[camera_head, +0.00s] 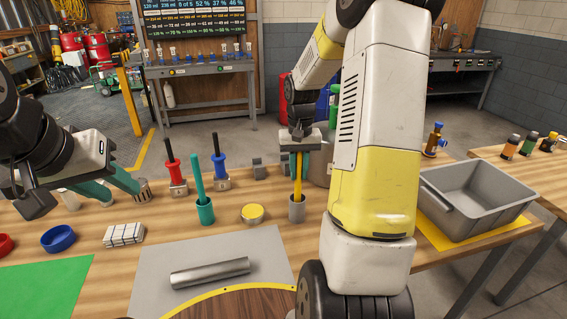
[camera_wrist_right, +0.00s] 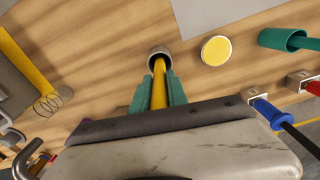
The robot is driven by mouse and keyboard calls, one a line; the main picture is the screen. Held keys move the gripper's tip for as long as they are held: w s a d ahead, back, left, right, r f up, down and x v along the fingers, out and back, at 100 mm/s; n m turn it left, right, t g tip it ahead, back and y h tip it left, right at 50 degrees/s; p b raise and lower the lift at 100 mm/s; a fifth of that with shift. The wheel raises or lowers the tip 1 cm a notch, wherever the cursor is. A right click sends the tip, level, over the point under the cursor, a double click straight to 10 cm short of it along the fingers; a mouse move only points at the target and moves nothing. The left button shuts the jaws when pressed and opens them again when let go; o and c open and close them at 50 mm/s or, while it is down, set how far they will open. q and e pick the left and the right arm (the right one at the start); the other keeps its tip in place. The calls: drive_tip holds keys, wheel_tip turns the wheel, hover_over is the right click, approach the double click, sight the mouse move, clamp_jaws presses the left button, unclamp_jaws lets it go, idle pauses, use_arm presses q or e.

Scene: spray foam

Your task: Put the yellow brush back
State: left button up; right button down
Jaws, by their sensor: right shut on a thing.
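The yellow brush (camera_head: 298,178) stands near upright with its lower end in a grey cup (camera_head: 297,210) on the wooden table. My right gripper (camera_head: 299,155) is above the cup and shut on the brush. In the right wrist view, the yellow brush (camera_wrist_right: 159,90) runs between the teal fingers of my right gripper (camera_wrist_right: 158,88) into the mouth of the grey cup (camera_wrist_right: 158,52). The brush's lower end is hidden inside the cup. My left gripper (camera_head: 112,187) is at the left above the table, its teal fingers apart, with nothing seen between them.
A teal cup (camera_head: 206,213) with a teal-handled tool and a yellow round lid (camera_head: 252,212) stand left of the grey cup. Red (camera_head: 174,170) and blue (camera_head: 219,165) tools stand behind. A metal tube (camera_head: 210,272) lies on a grey mat. A grey bin (camera_head: 478,205) is at right.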

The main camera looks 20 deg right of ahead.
drive_tip(key=shift+f, duration=0.1)
drive_tip(key=c, duration=1.3)
unclamp_jaws()
wheel_tip(320, 180, up, 12)
drive_tip(key=shift+r, duration=0.2)
drive_tip(key=s+a+r+n+t+y, duration=0.1)
drive_tip(key=s+a+r+t, duration=0.2)
drive_tip(key=s, duration=0.7)
drive_tip(key=s+a+r+n+t+y, duration=0.1)
drive_tip(key=s+a+r+n+t, duration=0.1)
drive_tip(key=s+a, duration=0.6)
drive_tip(key=shift+s+a+r+t, duration=0.2)
drive_tip(key=shift+s+r+t, duration=0.3)
drive_tip(key=shift+s, duration=0.65)
